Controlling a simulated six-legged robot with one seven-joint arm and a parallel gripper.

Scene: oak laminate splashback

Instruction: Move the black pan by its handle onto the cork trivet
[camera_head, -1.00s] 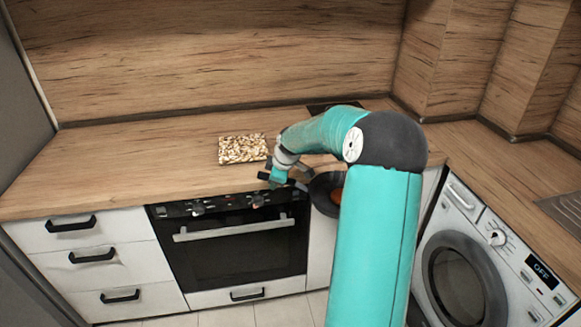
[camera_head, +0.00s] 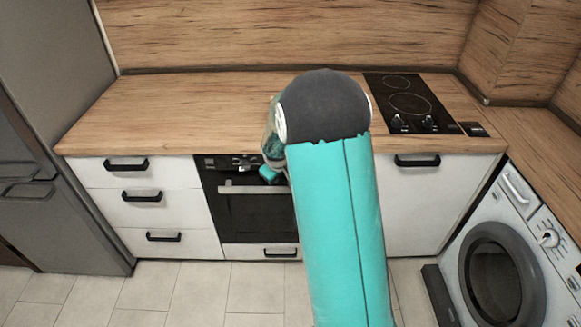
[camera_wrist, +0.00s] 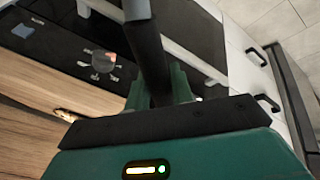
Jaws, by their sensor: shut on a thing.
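My gripper (camera_wrist: 160,90) is shut on the black handle (camera_wrist: 147,50) of the pan in the wrist view. The handle runs upward in that view and ends in a grey metal part. The pan's body cannot be made out there. In the head view, a small teal part of my gripper (camera_head: 270,174) shows in front of the oven, below the counter edge. My arm hides the pan in that view. The cork trivet is not visible in the head view, where my arm covers part of the counter. I cannot tell its place now.
The wooden counter (camera_head: 170,112) is clear on the left. A black hob (camera_head: 408,103) is set into it on the right. The oven (camera_head: 238,212) with its knobs and bar handle is below the counter. A washing machine (camera_head: 503,265) stands at the right.

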